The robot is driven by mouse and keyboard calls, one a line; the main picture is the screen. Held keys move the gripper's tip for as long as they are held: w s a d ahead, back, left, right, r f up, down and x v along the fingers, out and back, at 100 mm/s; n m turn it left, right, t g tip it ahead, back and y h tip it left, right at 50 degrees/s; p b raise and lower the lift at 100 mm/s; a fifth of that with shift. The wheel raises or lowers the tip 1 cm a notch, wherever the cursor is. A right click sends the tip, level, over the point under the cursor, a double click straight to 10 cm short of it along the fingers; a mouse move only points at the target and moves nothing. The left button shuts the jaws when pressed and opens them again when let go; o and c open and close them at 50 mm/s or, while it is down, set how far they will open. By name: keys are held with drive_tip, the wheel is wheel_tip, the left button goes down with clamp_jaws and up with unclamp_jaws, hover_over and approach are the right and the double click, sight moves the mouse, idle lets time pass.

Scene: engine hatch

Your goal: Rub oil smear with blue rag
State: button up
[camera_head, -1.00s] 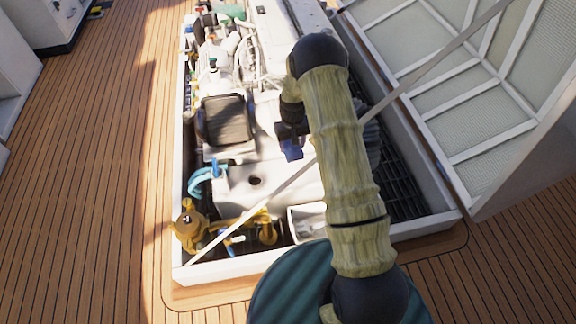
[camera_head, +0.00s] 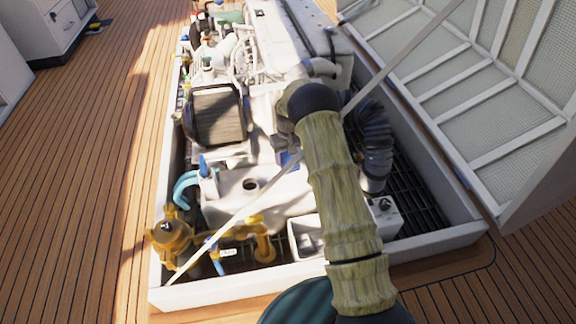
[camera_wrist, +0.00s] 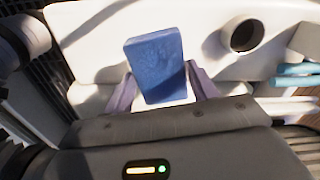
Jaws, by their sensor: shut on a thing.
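My gripper (camera_wrist: 160,92) is shut on the blue rag (camera_wrist: 155,62), which looks like a flat folded block between the two fingers in the wrist view. In the head view only a bit of blue (camera_head: 289,158) shows beside my arm, left of its upper end. The rag is over the white engine casing (camera_head: 225,205). I cannot tell whether it touches the casing. A round dark hole (camera_wrist: 242,36) in the casing lies to the right of the rag in the wrist view. I cannot make out the oil smear in either view.
The engine sits in a white-rimmed hatch well (camera_head: 215,293). The raised hatch lid (camera_head: 480,110) is at right, with a pale strut (camera_head: 400,58) crossing diagonally. A brass fitting (camera_head: 171,236), dark corrugated hose (camera_head: 375,150) and small white bin (camera_head: 306,236) are nearby.

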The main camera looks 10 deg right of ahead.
drive_tip(key=shift+w, duration=0.1)
drive_tip(key=shift+f, duration=0.1)
wheel_tip(320, 180, down, 6)
drive_tip(key=b, duration=0.4)
drive_tip(key=shift+b, duration=0.4)
drive_tip(key=shift+f, duration=1)
idle(0.9)
drive_tip(key=shift+a+r, duration=0.15)
drive_tip(key=shift+a, duration=1.35)
drive_tip(key=shift+a, duration=0.1)
